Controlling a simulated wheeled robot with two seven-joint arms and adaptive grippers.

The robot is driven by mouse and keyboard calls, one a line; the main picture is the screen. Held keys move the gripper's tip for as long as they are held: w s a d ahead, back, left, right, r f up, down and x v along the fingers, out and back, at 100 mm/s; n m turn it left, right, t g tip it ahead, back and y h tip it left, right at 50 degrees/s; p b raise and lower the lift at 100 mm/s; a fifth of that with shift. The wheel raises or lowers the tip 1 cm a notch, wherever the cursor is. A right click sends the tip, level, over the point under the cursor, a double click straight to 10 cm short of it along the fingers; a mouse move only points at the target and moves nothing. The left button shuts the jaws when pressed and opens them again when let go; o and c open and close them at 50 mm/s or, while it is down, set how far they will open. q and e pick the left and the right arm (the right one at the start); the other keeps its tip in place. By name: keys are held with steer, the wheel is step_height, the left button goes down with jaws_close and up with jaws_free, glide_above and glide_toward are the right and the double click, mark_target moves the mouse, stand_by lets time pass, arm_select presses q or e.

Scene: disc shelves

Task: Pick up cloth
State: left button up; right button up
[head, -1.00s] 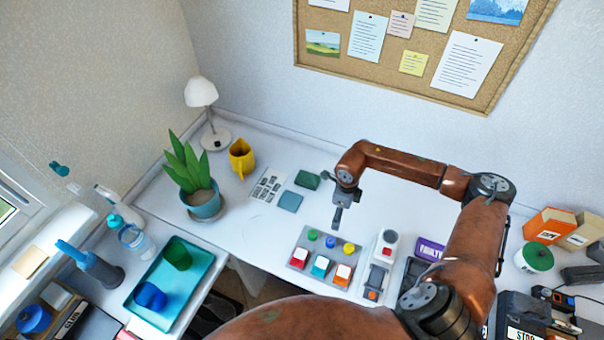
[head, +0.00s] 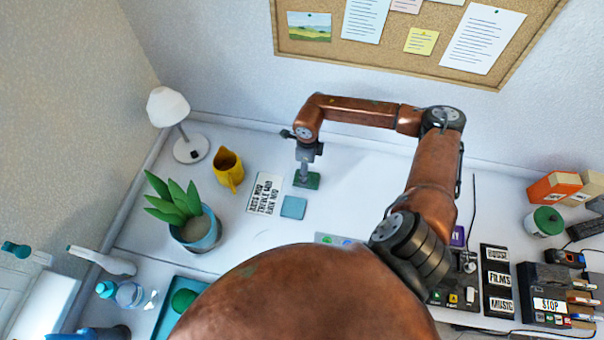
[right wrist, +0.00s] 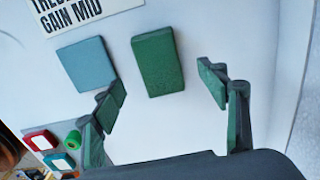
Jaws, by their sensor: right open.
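A flat light-blue square (head: 293,207), which looks like a folded cloth, lies on the white desk. It also shows in the right wrist view (right wrist: 86,64). A thicker dark-green rectangular pad (head: 312,182) lies just behind it, apart from it; I cannot tell if it is cloth or sponge. In the right wrist view the green pad (right wrist: 157,62) appears just beyond my fingertips, between their lines. My right gripper (right wrist: 163,88) is open and empty, with the blue square off to the left. In the head view my right gripper (head: 307,167) partly covers the green pad. My left gripper is not seen.
A printed label card (head: 265,193) lies left of the blue square. The desk right of the green pad is clear. My arm hides part of the front.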

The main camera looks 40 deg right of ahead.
step_height(320, 180, down, 2)
steer(key=shift+s+a+f, duration=0.1)
steer(key=shift+f, duration=0.15)
step_height(320, 180, down, 3)
steer(key=shift+r, duration=0.2)
steer(key=shift+f, duration=0.45)
steer(key=c, duration=0.7)
steer(key=shift+c, duration=1.3)
steer(key=c, duration=0.3)
steer(key=shift+r, duration=0.8)
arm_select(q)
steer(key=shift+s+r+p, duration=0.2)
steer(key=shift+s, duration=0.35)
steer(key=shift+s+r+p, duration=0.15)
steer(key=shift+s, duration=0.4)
arm_select(e)
steer(key=s+a+r, duration=0.1)
steer(key=s+r, duration=0.2)
steer(key=s, duration=0.1)
steer(key=s+a+r, duration=0.2)
steer(key=s+r, duration=0.2)
steer(key=s+a+r, duration=0.2)
steer(key=s+r, duration=0.2)
steer(key=s, duration=0.1)
steer(key=shift+a+r, duration=0.15)
steer(key=shift+r, duration=0.05)
